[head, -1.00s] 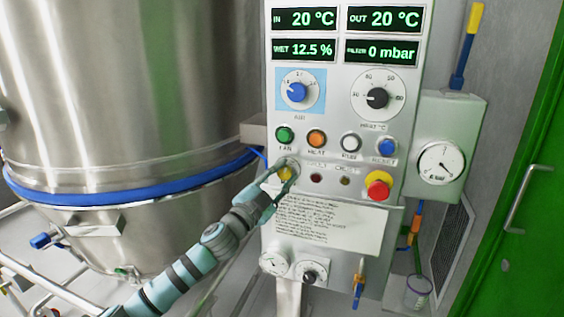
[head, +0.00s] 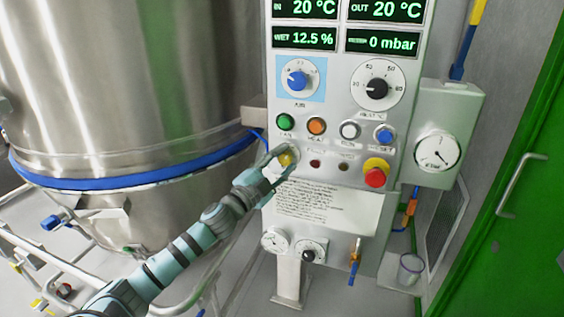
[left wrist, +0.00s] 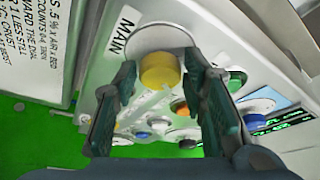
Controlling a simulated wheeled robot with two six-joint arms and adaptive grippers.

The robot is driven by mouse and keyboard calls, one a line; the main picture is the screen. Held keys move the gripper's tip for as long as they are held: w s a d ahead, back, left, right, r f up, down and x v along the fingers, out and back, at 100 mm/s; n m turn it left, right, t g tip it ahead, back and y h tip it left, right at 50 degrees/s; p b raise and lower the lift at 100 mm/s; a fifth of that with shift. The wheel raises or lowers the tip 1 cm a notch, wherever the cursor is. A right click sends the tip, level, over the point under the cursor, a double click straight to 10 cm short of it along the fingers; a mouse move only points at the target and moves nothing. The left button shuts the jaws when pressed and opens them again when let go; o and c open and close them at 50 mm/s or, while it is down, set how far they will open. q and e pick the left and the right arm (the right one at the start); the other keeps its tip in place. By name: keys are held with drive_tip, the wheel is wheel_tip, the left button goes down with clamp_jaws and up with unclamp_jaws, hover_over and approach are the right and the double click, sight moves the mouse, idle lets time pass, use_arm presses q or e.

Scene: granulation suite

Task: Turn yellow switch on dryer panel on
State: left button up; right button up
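The yellow switch (head: 287,157) sits on the left side of the dryer panel (head: 335,215), below the green FAN button. In the left wrist view the yellow switch (left wrist: 160,70) shows as a round yellow knob on a pale disc beside the word MAIN. My left gripper (head: 276,160) is at the switch. In the left wrist view its two fingers (left wrist: 165,95) stand apart, one on each side of the knob, with visible gaps. Whether the fingertips touch the panel is not clear. My right gripper is not in view.
A red stop button (head: 375,178) on a yellow base is at the panel's right. Green (head: 285,121), orange (head: 316,126), white (head: 350,130) and blue (head: 384,134) buttons sit above. A steel vessel (head: 120,80) stands left, and a green door (head: 510,220) right.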

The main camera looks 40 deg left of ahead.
use_arm(q)
drive_tip(key=shift+o, duration=0.5)
